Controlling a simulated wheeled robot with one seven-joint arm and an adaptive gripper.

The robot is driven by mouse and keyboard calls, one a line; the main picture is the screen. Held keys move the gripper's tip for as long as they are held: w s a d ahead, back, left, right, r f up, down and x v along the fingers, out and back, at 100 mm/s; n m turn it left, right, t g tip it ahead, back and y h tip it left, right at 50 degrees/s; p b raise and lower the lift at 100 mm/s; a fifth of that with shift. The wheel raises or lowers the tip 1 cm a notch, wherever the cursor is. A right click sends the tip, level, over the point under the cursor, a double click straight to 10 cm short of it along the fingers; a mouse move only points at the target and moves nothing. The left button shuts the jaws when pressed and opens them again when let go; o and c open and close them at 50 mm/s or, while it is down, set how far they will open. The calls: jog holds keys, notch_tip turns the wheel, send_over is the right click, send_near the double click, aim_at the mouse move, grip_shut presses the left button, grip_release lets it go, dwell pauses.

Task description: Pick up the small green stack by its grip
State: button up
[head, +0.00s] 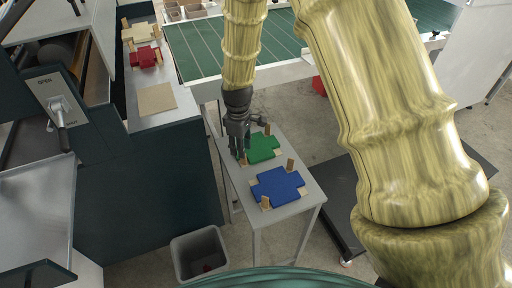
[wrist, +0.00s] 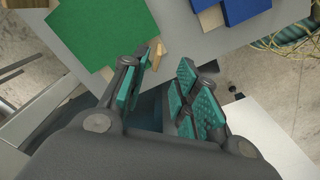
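The small green stack (head: 263,148) is a flat cross-shaped pile on the grey side table, with wooden pieces at its edges. One upright wooden grip (head: 267,129) stands at its far edge. In the wrist view the green stack (wrist: 92,34) fills the upper left, and a wooden piece (wrist: 159,56) shows just beyond the gap between my fingers. My gripper (head: 243,143) is over the far left side of the green stack. Its fingers are spread in the wrist view (wrist: 163,78), with nothing held between them. Contact with the stack cannot be told.
A larger blue stack (head: 278,185) with wooden grips lies nearer on the same table (head: 239,187). A grey bin (head: 199,254) stands on the floor below. Red (head: 145,57) and cream (head: 138,33) stacks lie on the left counter. A green conveyor (head: 195,48) runs behind.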

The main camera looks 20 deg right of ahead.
jog(key=f, duration=0.1)
jog(key=d+f+p, duration=0.1)
jog(key=f, duration=0.1)
jog(key=shift+f, duration=0.9)
grip_shut()
